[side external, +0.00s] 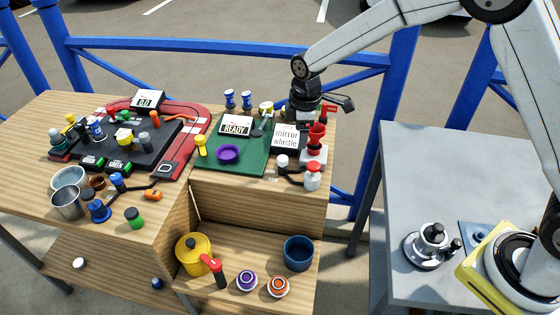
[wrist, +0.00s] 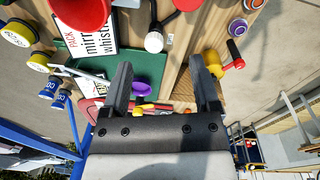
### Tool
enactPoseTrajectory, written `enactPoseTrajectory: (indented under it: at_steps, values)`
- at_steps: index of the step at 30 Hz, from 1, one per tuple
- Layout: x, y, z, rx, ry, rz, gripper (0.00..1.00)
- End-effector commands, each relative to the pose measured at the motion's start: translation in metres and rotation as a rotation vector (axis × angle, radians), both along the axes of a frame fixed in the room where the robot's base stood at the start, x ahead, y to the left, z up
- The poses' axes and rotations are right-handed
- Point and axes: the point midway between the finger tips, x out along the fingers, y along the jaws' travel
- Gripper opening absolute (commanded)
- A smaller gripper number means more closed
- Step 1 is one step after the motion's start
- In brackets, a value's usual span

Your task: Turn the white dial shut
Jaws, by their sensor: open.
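A small white round knob (side external: 282,160), which looks like the white dial, stands on the upper wooden deck to the right of the green mat. A white round knob with a dark stem also shows in the wrist view (wrist: 153,41), seemingly the same one, beyond my fingertips. Its turn position is too small to read. My gripper (side external: 322,103) is above the back right corner of the deck, behind the dial and apart from it. In the wrist view my gripper (wrist: 163,85) has its two dark fingers wide apart with nothing held between them.
The lower shelf holds a yellow pot (side external: 192,255) and a blue pot (side external: 299,253). A blue railing (side external: 225,47) runs behind.

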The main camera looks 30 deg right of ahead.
Motion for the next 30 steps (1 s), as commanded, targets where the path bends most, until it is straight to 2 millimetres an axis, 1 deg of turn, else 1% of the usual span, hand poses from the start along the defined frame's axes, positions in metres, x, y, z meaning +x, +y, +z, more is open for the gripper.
enactPoseTrajectory:
  at_steps: [1,3,9,13,18,22,26,30]
  values:
    - [0.008,0.006,-0.005,-0.005,0.009,0.049,0.79]
    - [0.018,0.013,-0.01,-0.011,0.019,0.114,0.79]
    - [0.034,0.026,-0.018,-0.02,0.035,0.234,0.79]
    - [0.037,0.028,-0.019,-0.022,0.04,0.26,0.79]
    - [0.037,0.028,-0.02,-0.022,0.04,0.262,0.79]
    - [0.037,0.028,-0.024,-0.022,0.04,0.261,0.79]
    - [0.037,0.028,-0.033,-0.022,0.041,0.261,0.79]
    - [0.037,0.027,-0.048,-0.023,0.042,0.26,0.79]
